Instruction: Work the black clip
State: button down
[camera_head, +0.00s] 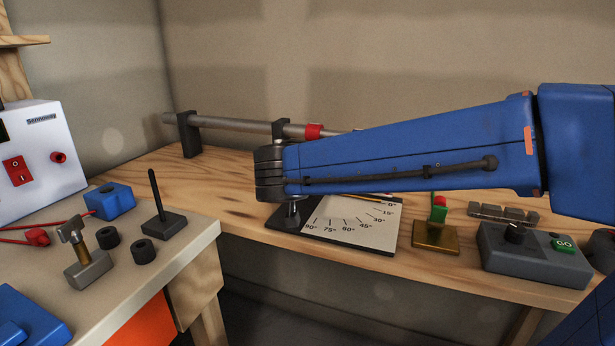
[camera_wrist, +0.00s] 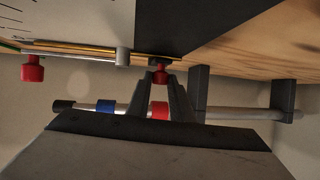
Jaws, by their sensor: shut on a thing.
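My gripper (camera_wrist: 163,79) is shut on a small red knob (camera_wrist: 160,74) in the wrist view, with one dark finger on each side of it. A small black piece (camera_wrist: 165,61), which looks like the black clip, sits right against the knob at the edge of the dark board (camera_wrist: 205,20). The fingers cover part of the knob, and the clip's exact shape is too small to tell. In the head view my blue arm reaches across the back bench and hides the fingers and the clip. The angle-marked plate (camera_head: 368,229) lies below the arm.
A grey rail on black posts (camera_head: 188,135) with a red collar (camera_head: 313,131) runs behind my arm. A brass block (camera_head: 435,240) and a grey GO box (camera_head: 520,256) stand at right. Several small parts and a white machine (camera_head: 45,140) stand on the left bench.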

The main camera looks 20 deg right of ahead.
jog(key=c, duration=1.6)
grip_release()
jog(key=v, duration=1.7)
jog(key=shift+s+r, duration=0.1)
jog(key=shift+s, duration=0.05)
